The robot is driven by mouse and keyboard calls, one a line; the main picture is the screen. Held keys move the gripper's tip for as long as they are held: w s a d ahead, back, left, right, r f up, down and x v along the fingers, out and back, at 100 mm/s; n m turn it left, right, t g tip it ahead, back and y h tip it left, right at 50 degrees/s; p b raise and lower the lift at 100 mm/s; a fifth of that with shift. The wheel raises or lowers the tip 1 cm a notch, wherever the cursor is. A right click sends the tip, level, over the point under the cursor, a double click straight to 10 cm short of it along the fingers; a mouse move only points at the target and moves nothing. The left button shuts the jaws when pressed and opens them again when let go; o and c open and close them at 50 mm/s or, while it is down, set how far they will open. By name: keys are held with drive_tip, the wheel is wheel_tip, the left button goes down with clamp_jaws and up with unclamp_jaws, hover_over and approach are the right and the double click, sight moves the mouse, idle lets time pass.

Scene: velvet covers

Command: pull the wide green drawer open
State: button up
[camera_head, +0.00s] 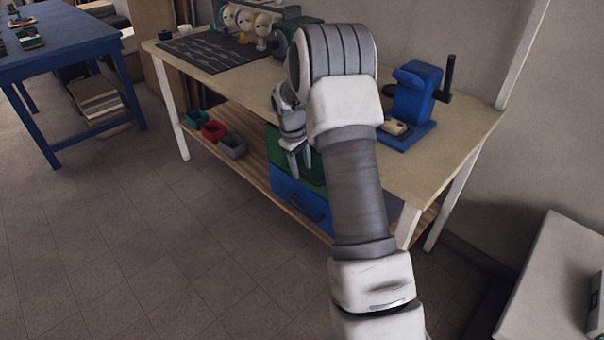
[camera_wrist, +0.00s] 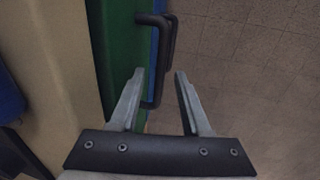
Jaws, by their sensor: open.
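The green drawer (camera_head: 275,145) is the upper front of a cabinet under the workbench. My arm and gripper hide much of it in the head view. Its green front (camera_wrist: 121,50) runs down the left of the wrist view. Dark handle bars (camera_wrist: 168,45) stand out from the cabinet; two seem to overlap, and I cannot tell fully which belongs to which drawer. My gripper (camera_head: 300,170) is in front of the green drawer. Its fingers (camera_wrist: 158,75) are open, with the dark handle between them in the wrist picture. No grip on it shows, and the depth is unclear.
A blue drawer (camera_head: 292,198) with a dark handle (camera_head: 312,208) lies below the green one. The workbench top (camera_head: 455,135) overhangs the cabinet and carries a blue vise (camera_head: 413,95). Small bins (camera_head: 213,130) sit on the lower shelf (camera_head: 252,168). The floor in front is clear.

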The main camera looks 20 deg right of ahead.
drive_tip(key=shift+w+d+f, duration=0.1)
drive_tip(key=shift+d+f, duration=0.05)
drive_tip(key=shift+f, duration=0.6)
clamp_jaws()
idle(0.9)
